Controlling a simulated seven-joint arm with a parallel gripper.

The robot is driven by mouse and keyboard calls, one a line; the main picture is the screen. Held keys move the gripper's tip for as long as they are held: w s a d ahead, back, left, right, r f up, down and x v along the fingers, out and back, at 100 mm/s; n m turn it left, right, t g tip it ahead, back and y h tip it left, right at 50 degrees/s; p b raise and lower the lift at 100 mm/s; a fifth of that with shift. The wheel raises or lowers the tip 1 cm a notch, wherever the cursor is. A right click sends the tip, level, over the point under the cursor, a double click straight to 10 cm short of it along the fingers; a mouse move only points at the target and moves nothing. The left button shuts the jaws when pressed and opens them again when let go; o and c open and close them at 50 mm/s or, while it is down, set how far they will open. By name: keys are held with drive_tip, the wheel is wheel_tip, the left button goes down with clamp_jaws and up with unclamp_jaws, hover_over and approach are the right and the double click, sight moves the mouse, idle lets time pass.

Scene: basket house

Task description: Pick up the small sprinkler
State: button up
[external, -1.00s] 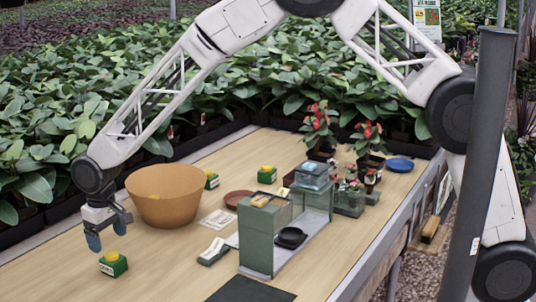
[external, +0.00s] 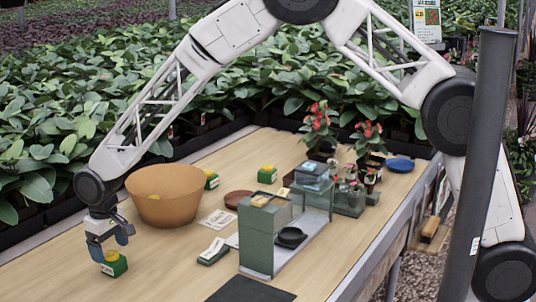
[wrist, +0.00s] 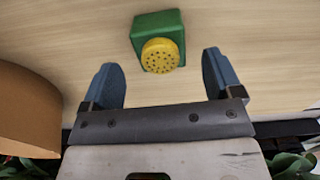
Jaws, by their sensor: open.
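A small sprinkler, a green block with a yellow perforated round head, stands on the table at the front left in the external view (external: 114,266). In the wrist view its yellow head (wrist: 160,56) lies just beyond the fingertips, roughly centred between them. My gripper (external: 110,238) is open, with two blue fingers, above and very close to this sprinkler. In the wrist view the fingers of my gripper (wrist: 162,75) are wide apart with nothing between them. In the external view the fingers partly cover the sprinkler's top.
A brown basket (external: 166,198) stands close behind my gripper, with something yellow inside. Two more green-and-yellow sprinklers (external: 267,174) (external: 211,180) stand farther back. A green shelf unit (external: 258,240) is to the right. Bare table lies around the near sprinkler.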

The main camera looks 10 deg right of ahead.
sight(110, 252)
drive_tip(key=shift+f, duration=2.45)
drive_tip(key=shift+s, duration=0.1)
drive_tip(key=c, duration=1.1)
drive_tip(key=shift+r, duration=0.2)
drive_tip(key=shift+r, duration=0.55)
drive_tip(key=shift+s+d+r, duration=0.1)
drive_tip(key=shift+d+r, duration=0.1)
drive_tip(key=shift+r, duration=0.35)
drive_tip(key=shift+s+d+r, duration=0.1)
drive_tip(key=shift+d+r, duration=0.05)
drive_tip(key=shift+r, duration=0.4)
drive_tip(key=s+d, duration=0.2)
drive_tip(key=d, duration=0.2)
drive_tip(key=s+d+r, duration=0.1)
drive_tip(key=s+d, duration=0.1)
drive_tip(key=d, duration=0.3)
drive_tip(key=s+d, duration=0.3)
drive_tip(key=d, duration=0.1)
drive_tip(key=shift+d+r, duration=0.2)
